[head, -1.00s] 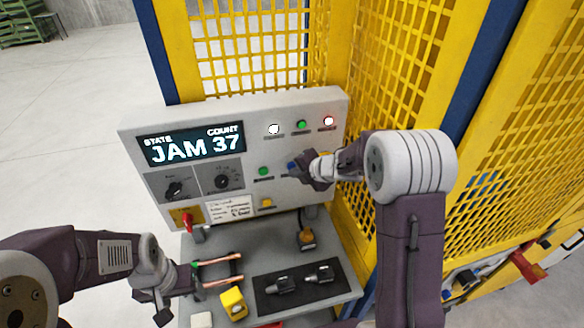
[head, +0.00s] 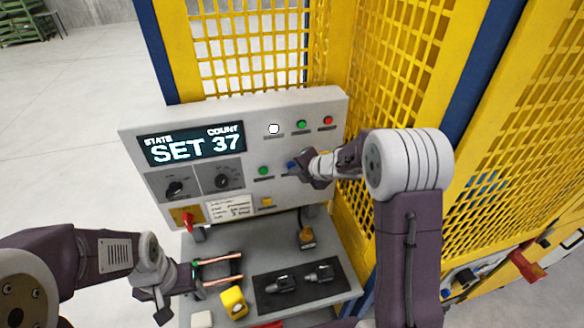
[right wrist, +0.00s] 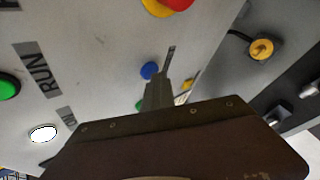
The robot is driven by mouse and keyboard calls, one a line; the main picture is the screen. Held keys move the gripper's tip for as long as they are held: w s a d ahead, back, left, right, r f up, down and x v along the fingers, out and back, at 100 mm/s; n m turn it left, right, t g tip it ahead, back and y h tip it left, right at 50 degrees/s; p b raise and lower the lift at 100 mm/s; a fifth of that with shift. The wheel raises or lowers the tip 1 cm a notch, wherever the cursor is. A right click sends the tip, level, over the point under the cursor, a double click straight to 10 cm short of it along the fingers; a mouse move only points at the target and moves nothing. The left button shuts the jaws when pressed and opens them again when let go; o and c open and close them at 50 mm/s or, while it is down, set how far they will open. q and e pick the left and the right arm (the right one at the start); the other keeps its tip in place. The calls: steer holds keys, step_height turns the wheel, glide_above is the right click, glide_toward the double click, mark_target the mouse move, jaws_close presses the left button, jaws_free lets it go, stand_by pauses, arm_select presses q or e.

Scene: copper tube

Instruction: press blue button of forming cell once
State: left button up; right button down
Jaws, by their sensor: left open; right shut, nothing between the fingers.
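The forming cell's grey control panel (head: 225,110) has a screen (head: 195,146) reading STATE SET, COUNT 37. The blue button (head: 291,166) is on its lower right, partly covered by my right gripper (head: 305,170). The blue button also shows in the right wrist view (right wrist: 149,70), just left of my shut, empty fingers (right wrist: 168,62). I cannot tell whether the fingertips touch it. My left gripper (head: 177,292) is open, low at the left of the bench, near copper tubes (head: 220,270).
A green button (head: 263,171) sits left of the blue one, and a yellow one (head: 267,202) below. A white lamp (head: 274,129), green lamp (head: 301,124) and red lamp (head: 327,120) line the top. Yellow mesh fencing (head: 400,90) stands behind and right. A dark mat (head: 294,298) holds tools.

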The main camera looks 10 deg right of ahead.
steer(key=shift+s+b, duration=0.3)
steer(key=shift+s, duration=0.35)
steer(key=s+b, duration=0.1)
steer(key=s, duration=0.4)
steer(key=shift+d+b, duration=0.1)
steer(key=shift+b, duration=0.3)
steer(key=shift+f, duration=0.1)
